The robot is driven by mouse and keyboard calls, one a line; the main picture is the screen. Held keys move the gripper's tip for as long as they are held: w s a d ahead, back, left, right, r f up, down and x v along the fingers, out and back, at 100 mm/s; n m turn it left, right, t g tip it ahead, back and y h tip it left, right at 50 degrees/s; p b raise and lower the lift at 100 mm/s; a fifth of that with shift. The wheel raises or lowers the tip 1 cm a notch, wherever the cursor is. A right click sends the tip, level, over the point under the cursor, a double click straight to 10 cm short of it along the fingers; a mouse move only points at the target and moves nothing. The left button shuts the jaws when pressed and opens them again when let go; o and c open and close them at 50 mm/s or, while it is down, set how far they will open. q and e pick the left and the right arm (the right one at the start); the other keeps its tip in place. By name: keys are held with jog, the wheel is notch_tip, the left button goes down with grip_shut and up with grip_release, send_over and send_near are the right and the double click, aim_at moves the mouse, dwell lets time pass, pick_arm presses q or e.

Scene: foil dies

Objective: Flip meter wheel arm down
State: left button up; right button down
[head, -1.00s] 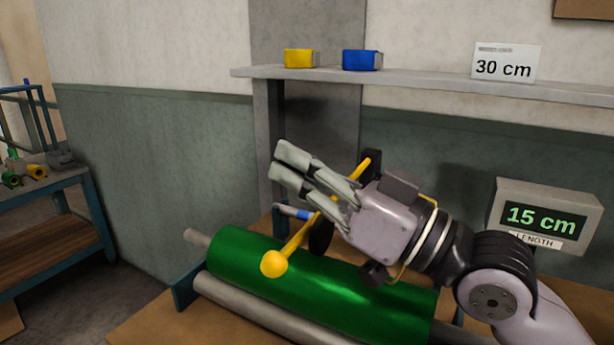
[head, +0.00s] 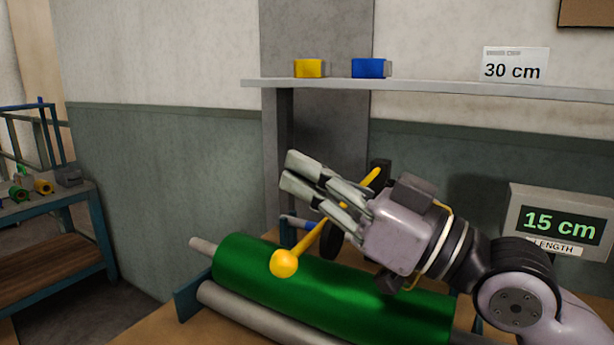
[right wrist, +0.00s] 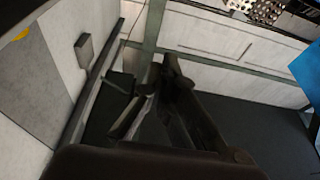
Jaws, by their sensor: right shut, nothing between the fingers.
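The meter wheel arm (head: 316,240) is a yellow rod with a round yellow knob at its lower left end. It slants up to the right, with its knob over the green foil roll (head: 330,287). A dark wheel (head: 333,243) shows beside the rod, partly hidden. My right gripper (head: 294,171) is shut and empty, its pale fingers pointing up and left. In the head view it overlaps the upper part of the rod; I cannot tell whether they touch. In the right wrist view the dark fingers (right wrist: 150,105) show with nothing held. My left gripper is not in view.
A grey display (head: 558,226) reading 15 cm is at the right. A shelf (head: 430,87) above holds a yellow block (head: 308,68), a blue block (head: 369,68) and a 30 cm sign (head: 514,66). A side bench (head: 45,220) stands at the left.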

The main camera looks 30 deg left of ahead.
jog(key=shift+r, duration=0.1)
notch_tip(320, 180, up, 10)
dwell(0.4)
dwell(0.4)
